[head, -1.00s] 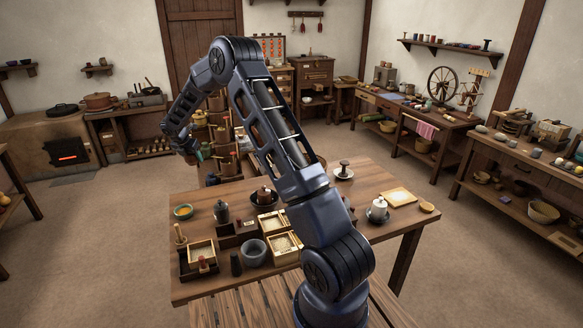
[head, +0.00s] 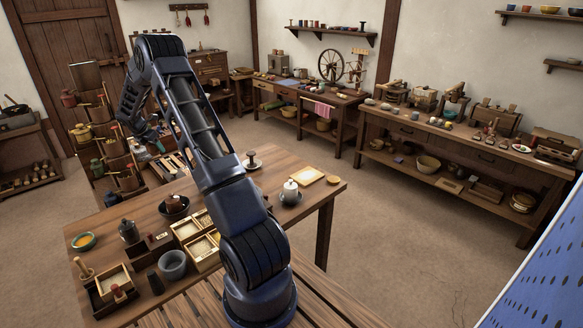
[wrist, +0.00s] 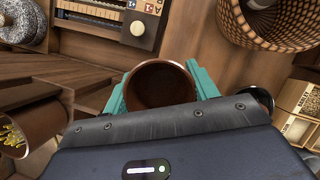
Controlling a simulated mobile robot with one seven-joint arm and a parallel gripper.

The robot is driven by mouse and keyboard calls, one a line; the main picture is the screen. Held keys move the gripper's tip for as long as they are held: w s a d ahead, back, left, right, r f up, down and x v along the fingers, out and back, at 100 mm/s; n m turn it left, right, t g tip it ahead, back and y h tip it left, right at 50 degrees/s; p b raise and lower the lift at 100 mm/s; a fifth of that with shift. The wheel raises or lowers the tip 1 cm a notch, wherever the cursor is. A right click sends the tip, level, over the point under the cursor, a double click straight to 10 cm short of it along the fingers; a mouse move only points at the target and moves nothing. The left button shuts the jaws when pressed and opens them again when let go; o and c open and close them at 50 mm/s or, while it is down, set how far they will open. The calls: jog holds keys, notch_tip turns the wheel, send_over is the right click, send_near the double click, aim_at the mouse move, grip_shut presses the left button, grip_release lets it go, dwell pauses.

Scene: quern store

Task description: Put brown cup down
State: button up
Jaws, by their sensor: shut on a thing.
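The brown cup (wrist: 158,88) shows in the wrist view with its round open mouth toward the camera. My gripper (wrist: 161,80) has its teal fingers on both sides of the cup, shut on it. In the head view my gripper (head: 154,140) hangs at the end of the bent arm, beyond the far left of the table, near a tiered rack. The cup is too small to make out there. What lies directly beneath the cup is mostly hidden by the cup and gripper in the wrist view.
A tiered rack (head: 118,158) with pots stands by my gripper. The wooden table (head: 262,190) holds bowls, boxes and jars. The wrist view shows a woven basket (wrist: 240,28) at upper right, a brown container (wrist: 42,122) at left and a slatted wooden surface (wrist: 45,68).

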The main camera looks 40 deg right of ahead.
jog(key=s+d+m+g, duration=0.1)
jog(key=s+d+m, duration=0.2)
jog(key=d, duration=1.6)
jog(key=m+g, duration=0.4)
jog(key=m, duration=0.5)
send_over(297, 165)
jog(key=a, duration=0.1)
jog(key=f, duration=1.3)
jog(key=w+f, duration=0.1)
jog(key=f, duration=0.5)
jog(key=shift+a+f, duration=0.15)
jog(key=shift+f, duration=0.25)
jog(key=shift+f, duration=0.15)
jog(key=o, duration=1)
